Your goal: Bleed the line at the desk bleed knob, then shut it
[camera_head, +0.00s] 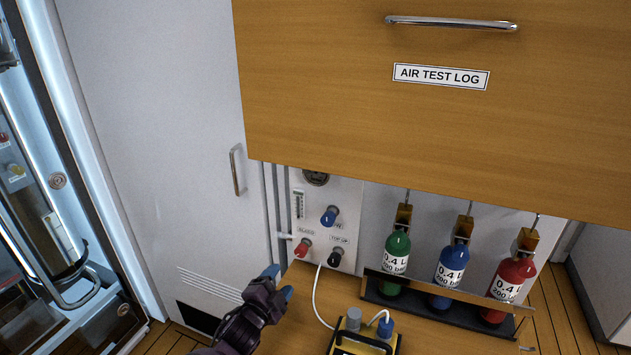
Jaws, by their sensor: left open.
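The fill panel (352,204) is a pale plate low on the wall, below the wooden cabinet. A red knob (303,247) sits at its lower left, under a small label that seems to read BLEED. A blue knob (329,216) is above and to its right, and a black knob (336,257) is to its right. My left gripper (280,283) is open and empty, with blue fingertips. In the picture it is below and left of the red knob, apart from it. My right gripper is out of view.
A yellow device (366,338) with a white hose stands on the wooden desk (310,299). Green (397,255), blue (451,262) and red (510,282) cylinders stand in a dark rack at the right. The wooden cabinet (420,130) overhangs the panel.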

